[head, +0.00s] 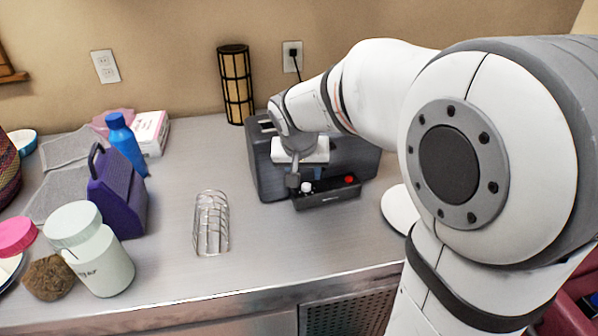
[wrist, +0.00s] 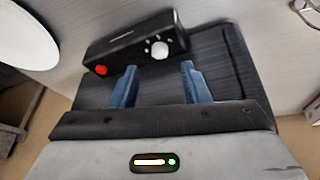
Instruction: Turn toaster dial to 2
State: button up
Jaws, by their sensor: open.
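The dark grey toaster (head: 358,157) stands on the counter, partly hidden behind my arm. A low black control panel (head: 327,195) projects from its front, with a white dial (head: 306,187) and a red button (head: 349,179). In the wrist view the white dial (wrist: 160,49) has small white marks around it, too small to read. The red button (wrist: 101,70) lies to its left there. My gripper (wrist: 156,70) is open and empty, with its two blue fingers spread. The dial appears between and just beyond the fingertips, apparently untouched. In the head view my gripper (head: 299,182) is over the panel.
A wire rack (head: 211,223) stands left of the toaster. A purple bag-shaped item (head: 118,195), blue bottle (head: 124,143) and white jar (head: 97,258) stand farther left. A bamboo-like cylinder (head: 236,85) stands behind. The counter between rack and toaster is clear.

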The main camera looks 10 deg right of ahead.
aim_at(306, 186)
jog(key=x, duration=0.5)
jog(key=shift+f, duration=0.15)
grip_shut()
jog(key=shift+d, duration=0.1)
dwell(0.3)
jog(key=shift+d+n+y+p, duration=0.15)
jog(key=shift+n+y+p, duration=0.6)
jog(key=shift+n, duration=0.65)
jog(key=shift+d+n+y+p, duration=0.1)
jog(key=shift+n+y+p, duration=0.35)
jog(key=shift+n, duration=0.85)
